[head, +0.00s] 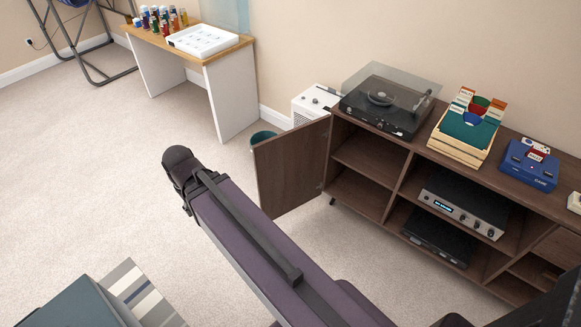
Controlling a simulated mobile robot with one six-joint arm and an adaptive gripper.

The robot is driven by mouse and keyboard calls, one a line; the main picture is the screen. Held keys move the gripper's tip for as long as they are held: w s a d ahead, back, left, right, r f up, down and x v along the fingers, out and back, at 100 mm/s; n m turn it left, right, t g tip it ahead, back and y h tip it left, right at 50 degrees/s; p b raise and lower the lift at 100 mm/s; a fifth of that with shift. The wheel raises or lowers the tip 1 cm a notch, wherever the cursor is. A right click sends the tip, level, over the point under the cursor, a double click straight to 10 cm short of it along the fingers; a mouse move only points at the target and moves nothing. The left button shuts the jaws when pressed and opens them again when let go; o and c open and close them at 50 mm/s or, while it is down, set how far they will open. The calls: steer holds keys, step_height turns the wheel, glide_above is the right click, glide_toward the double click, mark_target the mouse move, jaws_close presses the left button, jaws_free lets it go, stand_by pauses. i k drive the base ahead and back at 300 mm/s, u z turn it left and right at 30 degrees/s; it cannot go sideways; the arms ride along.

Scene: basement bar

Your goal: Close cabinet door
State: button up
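The brown wooden cabinet (397,178) stands against the wall at the right in the head view. Its left door (289,168) is swung wide open, standing out from the cabinet front toward the left. The open compartment behind it (368,158) shows a shelf and looks empty. A long purple and black part (262,255), which seems to be mine, reaches up from the bottom middle, with its dark rounded end left of the door. It appears apart from the door. I do not see any gripper fingers.
A turntable (388,105), a record crate (468,128) and a blue game box (530,164) sit on the cabinet. Audio units (463,202) fill its middle bay. A bin (263,140) stands behind the door. Carpet (120,190) is clear at left; a desk (222,85) stands beyond.

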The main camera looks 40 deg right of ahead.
mark_target(289, 165)
steer(key=i, duration=3.25)
steer(key=u, duration=1.15)
steer(key=k, duration=0.1)
steer(key=z, duration=2.95)
